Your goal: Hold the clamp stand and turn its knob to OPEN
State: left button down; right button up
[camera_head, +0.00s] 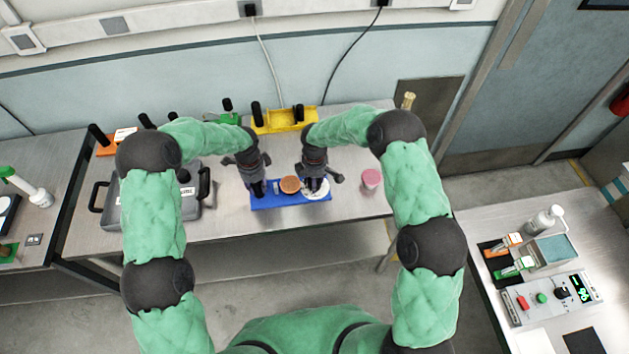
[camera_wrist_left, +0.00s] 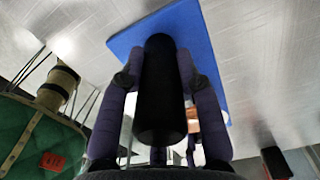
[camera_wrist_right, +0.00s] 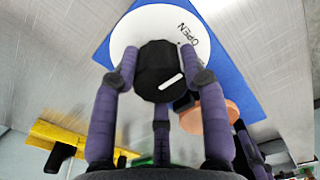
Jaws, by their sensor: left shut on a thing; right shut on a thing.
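The clamp stand has a blue base (camera_head: 290,204) near the table's front edge. A black upright post (camera_wrist_left: 160,90) rises at its left end, and my left gripper (camera_head: 258,190) is shut around it. At the right end is a white dial (camera_wrist_right: 140,25) marked OPEN, with a black knob (camera_wrist_right: 160,70) on it. My right gripper (camera_head: 316,187) is shut on this knob. The knob's white line lies slanted and does not point straight at the OPEN mark. An orange disc (camera_head: 290,184) sits between post and dial.
A grey case (camera_head: 150,205) stands on the left and a pink-lidded jar (camera_head: 371,180) on the right. A yellow rack (camera_head: 285,121) stands behind at the wall. A side table at right holds a control box (camera_head: 555,296).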

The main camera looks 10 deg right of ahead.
pick_arm(q)
jog(key=shift+d, duration=0.15)
pick_arm(e)
jog(key=shift+a, duration=0.15)
jog(key=o, duration=0.9)
jog(key=shift+r, duration=0.1)
jog(key=shift+r, duration=0.35)
notch_tip(320, 180, up, 11)
jog(key=shift+r, duration=0.1)
pick_arm(q)
jog(key=c, duration=0.8)
grip_release()
